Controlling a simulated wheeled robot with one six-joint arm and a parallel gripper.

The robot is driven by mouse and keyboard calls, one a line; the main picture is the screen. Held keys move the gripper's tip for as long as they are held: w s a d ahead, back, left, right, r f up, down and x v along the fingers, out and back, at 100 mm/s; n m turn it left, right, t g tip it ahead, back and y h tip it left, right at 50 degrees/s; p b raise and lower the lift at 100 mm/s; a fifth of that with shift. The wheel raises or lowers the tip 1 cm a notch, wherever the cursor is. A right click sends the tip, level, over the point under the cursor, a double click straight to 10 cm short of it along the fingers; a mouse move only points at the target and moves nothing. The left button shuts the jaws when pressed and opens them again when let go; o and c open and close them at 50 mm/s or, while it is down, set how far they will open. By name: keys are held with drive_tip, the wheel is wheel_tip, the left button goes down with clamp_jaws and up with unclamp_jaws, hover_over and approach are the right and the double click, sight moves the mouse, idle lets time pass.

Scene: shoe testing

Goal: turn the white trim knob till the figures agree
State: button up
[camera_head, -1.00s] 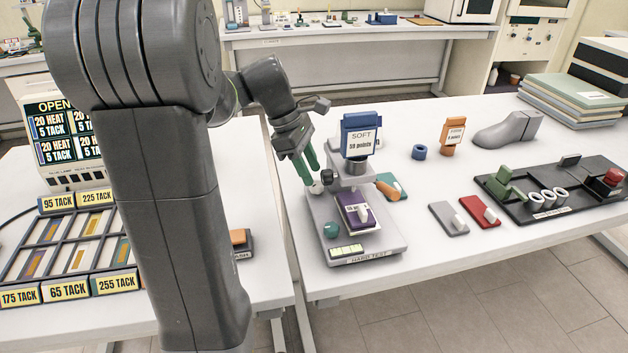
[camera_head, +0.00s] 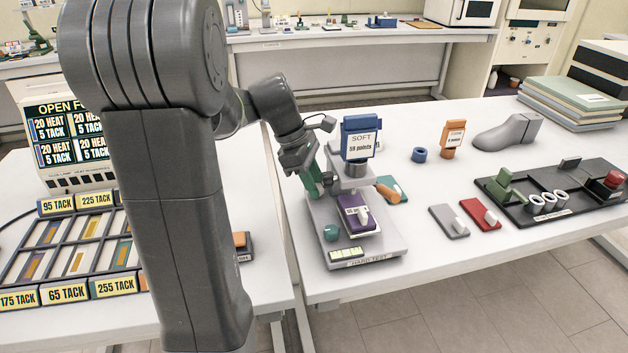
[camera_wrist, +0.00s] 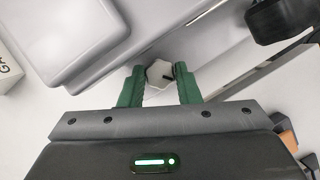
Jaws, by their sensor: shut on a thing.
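The white trim knob (camera_wrist: 159,74) shows in the wrist view between the two green fingers of my gripper (camera_wrist: 160,84). It is faceted, with a dark mark on its right side. My gripper is shut on it. In the head view my gripper (camera_head: 318,184) stands at the left rear of the grey tester (camera_head: 385,248) and hides the knob. The tester carries a blue head (camera_head: 361,124) with a card reading "SOFT" and a points figure, about 59. A small pale green display (camera_head: 347,253) sits at its front; its figures are too small to read.
A purple block (camera_head: 356,212) and a teal knob (camera_head: 331,233) are on the tester. An orange-handled tool (camera_head: 388,194) lies close to its right. Grey and red plates (camera_head: 480,213) and a black tray (camera_head: 553,209) lie further right. A dark cylinder shows at upper right in the wrist view (camera_wrist: 283,18).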

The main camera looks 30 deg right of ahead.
drive_tip(key=n+t+p, duration=0.1)
drive_tip(key=n+p, duration=0.1)
drive_tip(key=shift+r+n+h, duration=0.15)
drive_tip(key=shift+n+h, duration=0.25)
drive_tip(key=shift+s+n+t+p, duration=0.1)
drive_tip(key=shift+n+t+p, duration=0.55)
drive_tip(key=shift+n, duration=0.75)
drive_tip(key=o, duration=0.7)
drive_tip(key=p+v, duration=0.1)
drive_tip(key=v, duration=1.2)
drive_tip(key=shift+a+r, duration=0.15)
drive_tip(key=shift+a, duration=0.25)
